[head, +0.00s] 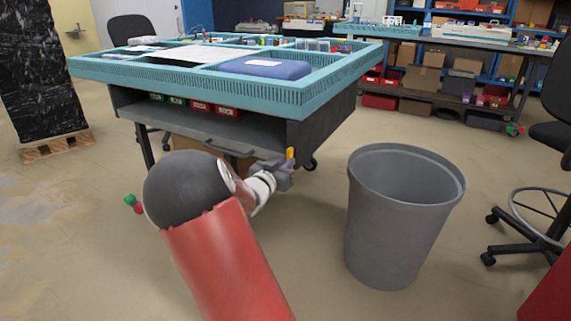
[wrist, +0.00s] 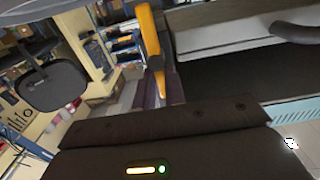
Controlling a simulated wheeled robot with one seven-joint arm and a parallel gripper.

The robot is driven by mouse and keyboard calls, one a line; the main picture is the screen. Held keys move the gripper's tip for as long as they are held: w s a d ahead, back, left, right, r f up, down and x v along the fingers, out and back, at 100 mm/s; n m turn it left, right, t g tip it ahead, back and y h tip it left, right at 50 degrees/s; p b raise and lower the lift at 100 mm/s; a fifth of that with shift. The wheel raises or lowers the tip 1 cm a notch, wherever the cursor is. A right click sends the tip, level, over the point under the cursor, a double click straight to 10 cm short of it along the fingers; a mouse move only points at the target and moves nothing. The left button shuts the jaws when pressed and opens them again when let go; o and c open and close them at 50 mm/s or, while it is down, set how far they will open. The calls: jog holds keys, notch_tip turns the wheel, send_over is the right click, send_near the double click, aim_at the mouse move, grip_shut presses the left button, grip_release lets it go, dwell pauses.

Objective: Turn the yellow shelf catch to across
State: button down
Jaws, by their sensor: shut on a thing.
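The yellow shelf catch (head: 290,153) shows at the right front of the shelf under the workbench, a small upright yellow piece in the head view. The catch's pivot is hidden.
The teal-topped workbench (head: 200,82) stands over the open shelf, with a dark handle (head: 229,152) along its front. A grey bin (head: 392,225) stands on the floor to the right of my gripper. A chair (wrist: 50,82) shows in the wrist view.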

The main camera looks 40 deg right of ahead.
jog(key=shift+f+b, duration=0.1)
jog(key=shift+b, duration=0.3)
jog(key=m+b, duration=0.3)
jog(key=s+m+b, duration=0.1)
jog(key=m+b, duration=0.3)
jog(key=f+m+b, duration=0.1)
jog(key=m+b, duration=0.2)
jog(key=b, duration=0.1)
jog(key=shift+s+d+f, duration=0.1)
jog(key=shift+s+d, duration=0.1)
jog(key=shift+d, duration=0.1)
jog(key=m+b, duration=0.2)
jog(key=m, duration=0.1)
jog(key=shift+s+m+b, duration=0.1)
jog(key=shift+m+b, duration=0.3)
jog(key=shift+f+m, duration=0.15)
jog(key=shift+m, duration=0.85)
jog(key=shift+f+m, duration=0.1)
jog(key=shift+m, duration=0.9)
jog(key=c, duration=1.5)
grip_release()
jog(key=shift+o, duration=0.2)
